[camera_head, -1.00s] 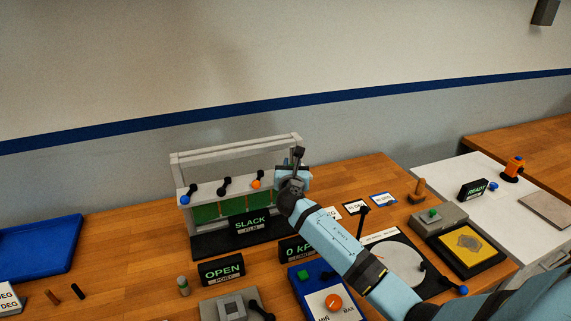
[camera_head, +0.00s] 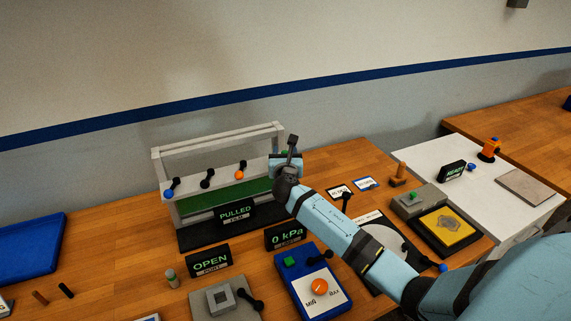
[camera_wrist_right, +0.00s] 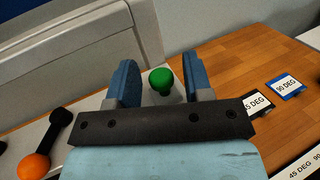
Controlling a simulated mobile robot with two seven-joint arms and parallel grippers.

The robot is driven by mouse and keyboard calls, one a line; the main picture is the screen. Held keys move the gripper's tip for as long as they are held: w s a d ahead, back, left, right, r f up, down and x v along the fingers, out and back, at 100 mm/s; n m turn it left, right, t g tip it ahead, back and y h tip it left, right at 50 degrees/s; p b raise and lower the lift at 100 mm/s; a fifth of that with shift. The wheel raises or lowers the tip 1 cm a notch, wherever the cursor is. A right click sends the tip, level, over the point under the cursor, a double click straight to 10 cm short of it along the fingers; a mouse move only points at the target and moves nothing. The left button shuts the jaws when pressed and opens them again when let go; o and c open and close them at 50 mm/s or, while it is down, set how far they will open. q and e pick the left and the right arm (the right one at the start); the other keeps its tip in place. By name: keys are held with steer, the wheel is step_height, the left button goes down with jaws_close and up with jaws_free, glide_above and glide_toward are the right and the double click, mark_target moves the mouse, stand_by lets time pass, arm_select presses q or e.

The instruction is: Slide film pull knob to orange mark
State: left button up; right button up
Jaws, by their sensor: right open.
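The grey film frame (camera_head: 222,138) stands at the back of the table. A green film strip (camera_head: 228,197) runs across it, and its display (camera_head: 237,213) reads PULLED. My right gripper (camera_head: 287,163) is at the frame's right end. In the right wrist view, its two blue fingers (camera_wrist_right: 159,66) are open, one on each side of a green knob (camera_wrist_right: 161,80). A gap shows on both sides of the knob. An orange ball (camera_head: 239,175) on a black lever is to the gripper's left; it also shows in the wrist view (camera_wrist_right: 34,167). My left gripper is out of view.
In front stand an OPEN display (camera_head: 210,262), a 0 kPa display (camera_head: 289,235) and a blue box with an orange dial (camera_head: 319,287). Two angle cards lie right of the gripper, one edged blue (camera_head: 366,183). A blue tray (camera_head: 30,248) is at the far left.

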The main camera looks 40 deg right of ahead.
steer(key=b+v, duration=0.1)
steer(key=v, duration=1.2)
steer(key=shift+b, duration=0.35)
steer(key=shift+s+f, duration=0.1)
